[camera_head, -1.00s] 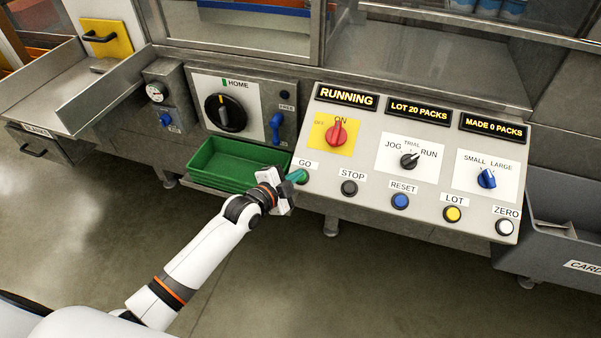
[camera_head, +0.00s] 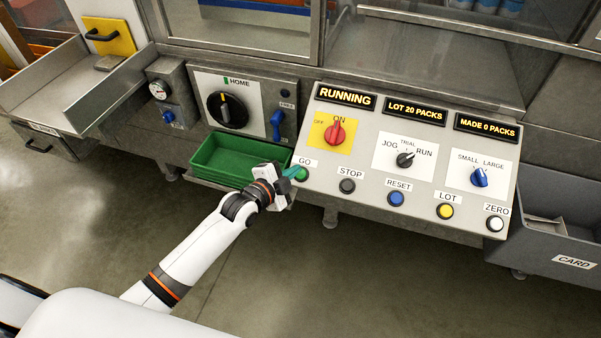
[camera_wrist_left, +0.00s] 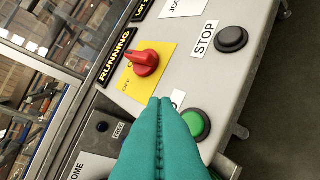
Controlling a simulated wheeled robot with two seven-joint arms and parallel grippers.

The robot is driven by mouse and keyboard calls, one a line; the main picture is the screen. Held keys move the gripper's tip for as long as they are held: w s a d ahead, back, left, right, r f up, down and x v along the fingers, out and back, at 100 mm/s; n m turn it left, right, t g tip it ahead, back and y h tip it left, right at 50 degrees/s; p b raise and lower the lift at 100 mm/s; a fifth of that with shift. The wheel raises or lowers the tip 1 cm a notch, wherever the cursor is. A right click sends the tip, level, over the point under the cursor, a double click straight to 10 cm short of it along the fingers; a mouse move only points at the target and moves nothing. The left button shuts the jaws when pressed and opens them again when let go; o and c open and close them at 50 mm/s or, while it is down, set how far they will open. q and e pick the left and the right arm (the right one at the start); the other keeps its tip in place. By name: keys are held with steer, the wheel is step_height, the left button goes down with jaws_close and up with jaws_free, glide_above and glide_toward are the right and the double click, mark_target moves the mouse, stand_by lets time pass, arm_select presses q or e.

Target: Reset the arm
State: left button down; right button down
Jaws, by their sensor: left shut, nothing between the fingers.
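My left gripper (camera_head: 291,173) is shut and empty, its teal fingertips close to the left edge of the control panel, just left of the green GO button (camera_head: 301,174). In the left wrist view the shut teal fingers (camera_wrist_left: 160,115) stand beside the green GO button (camera_wrist_left: 195,124), which is partly hidden; I cannot tell whether they touch the panel. The red knob (camera_head: 335,132) points to ON. The display (camera_head: 345,96) reads RUNNING. My right gripper is not in view.
A green tray (camera_head: 197,158) sits just left of my gripper. The panel (camera_head: 366,168) also carries STOP (camera_head: 347,186), RESET (camera_head: 396,198), LOT (camera_head: 445,211) and ZERO (camera_head: 495,224) buttons. A grey CARD bin (camera_head: 550,245) stands at the right. The floor in front is clear.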

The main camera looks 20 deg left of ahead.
arm_select(q)
steer(key=s+a+f+n+g+y, duration=0.15)
steer(key=s+f, duration=0.35)
steer(key=f, duration=0.5)
steer(key=s+a+f+n+g+y, duration=0.1)
steer(key=s+a+f+n+g, duration=0.15)
steer(key=s+f, duration=0.5)
steer(key=s+a+f+n+g+y, duration=0.1)
steer(key=s+a+f+n+g, duration=0.2)
steer(key=f, duration=0.9)
steer(key=s+f+n+g, duration=0.2)
steer(key=s+f, duration=0.2)
steer(key=s, duration=0.7)
steer(key=s+f+n+g+y, duration=0.1)
steer(key=s+f, duration=0.4)
steer(key=s, duration=0.6)
steer(key=s+d+f+n+g, duration=0.1)
steer(key=s+f+n+g, duration=0.2)
steer(key=s, duration=0.8)
step_height(320, 180, down, 2)
steer(key=shift+s+f, duration=0.2)
steer(key=shift+s, duration=0.1)
steer(key=shift+y, duration=0.25)
